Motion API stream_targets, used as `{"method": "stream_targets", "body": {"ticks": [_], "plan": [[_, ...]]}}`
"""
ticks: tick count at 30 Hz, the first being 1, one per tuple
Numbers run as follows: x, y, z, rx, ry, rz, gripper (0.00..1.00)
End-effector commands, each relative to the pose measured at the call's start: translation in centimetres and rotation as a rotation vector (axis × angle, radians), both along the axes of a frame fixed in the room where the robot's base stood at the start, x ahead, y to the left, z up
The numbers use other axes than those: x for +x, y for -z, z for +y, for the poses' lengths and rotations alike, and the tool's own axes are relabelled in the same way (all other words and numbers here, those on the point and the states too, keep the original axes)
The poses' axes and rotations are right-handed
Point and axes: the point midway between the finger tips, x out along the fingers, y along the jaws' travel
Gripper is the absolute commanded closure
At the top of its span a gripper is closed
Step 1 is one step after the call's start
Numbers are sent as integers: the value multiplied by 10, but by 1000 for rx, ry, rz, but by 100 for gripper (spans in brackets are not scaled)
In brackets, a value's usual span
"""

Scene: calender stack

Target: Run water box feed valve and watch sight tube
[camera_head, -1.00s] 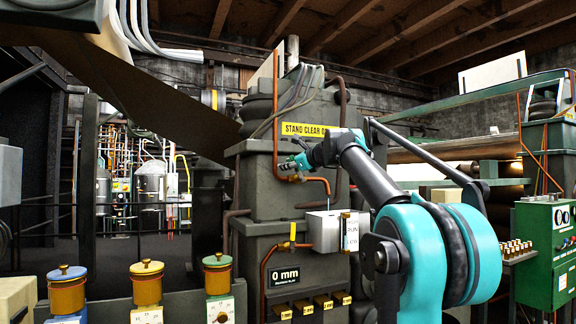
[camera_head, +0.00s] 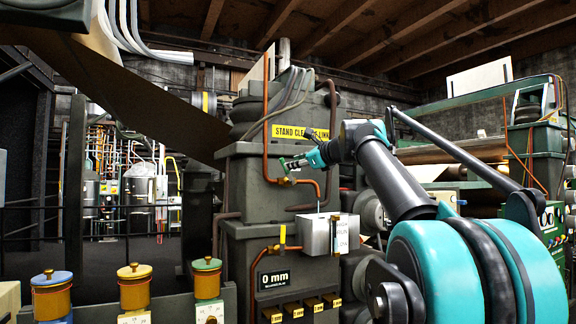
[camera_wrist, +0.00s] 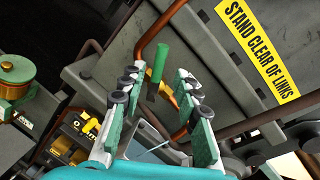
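The grey water box (camera_head: 314,236) is mounted on the front of the dark machine housing. The sight tube with its HIGH, RUN and LOW plate (camera_head: 341,236) stands at its right side; its water level is too small to read. A brass valve (camera_head: 287,181) sits on the copper pipe above the box. In the wrist view, a green handle (camera_wrist: 159,60) by a brass fitting (camera_wrist: 180,93) lies beyond and between the fingertips. My gripper (camera_wrist: 157,88) is open, with no contact visible. In the head view, my gripper (camera_head: 294,163) is just above the brass valve.
A yellow STAND CLEAR OF LINKS sign (camera_head: 301,132) is behind my gripper. A second valve with a yellow handle (camera_head: 282,237) and a 0 mm display (camera_head: 274,279) are lower down. Lidded pots (camera_head: 134,286) stand at lower left. Copper pipes run close around the fingers.

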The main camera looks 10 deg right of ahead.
Motion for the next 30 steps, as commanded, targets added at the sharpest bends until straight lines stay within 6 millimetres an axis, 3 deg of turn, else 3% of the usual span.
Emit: {"method": "stream_targets", "body": {"ticks": [12, 17, 21, 30], "plan": [[-11, -1, -5, 0, -1, 0, 68], [-9, -4, -8, -33, -11, -13, 86], [-1, -18, -19, -202, -72, -84, 100], [6, -50, -66, -801, -333, -406, 100]]}}
